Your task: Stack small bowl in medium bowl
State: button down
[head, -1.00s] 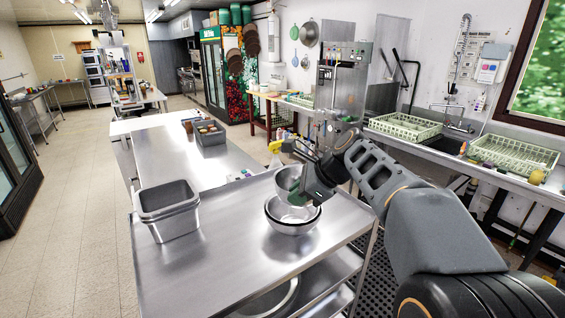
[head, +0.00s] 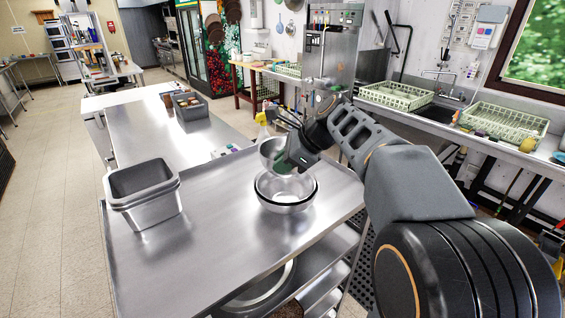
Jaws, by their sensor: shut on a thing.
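The small steel bowl (head: 269,151) is tilted and held by its rim in my gripper (head: 283,160). The gripper is shut on it, with the fingertips partly hidden by the wrist. The medium bowl (head: 287,207) stands upright on the steel cart top (head: 190,262), with a dark line around it below its rim. The small bowl is over the back left of the medium bowl in the picture. Whether the two bowls touch cannot be told.
Nested steel pans (head: 143,190) stand at the left of the cart top. A grey caddy (head: 190,110) sits on the counter behind. A yellow spray bottle (head: 262,124) stands behind the small bowl. A large round steel vessel (head: 258,285) is on the lower shelf. The front cart top is clear.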

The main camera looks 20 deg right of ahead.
jog(key=shift+f+b, duration=2.2)
jog(key=shift+f, duration=1.4)
jog(key=shift+s+d, duration=0.1)
jog(key=shift+d, duration=0.15)
jog(key=c, duration=1.1)
grip_release()
jog(key=v, duration=1.4)
jog(key=shift+p, duration=0.3)
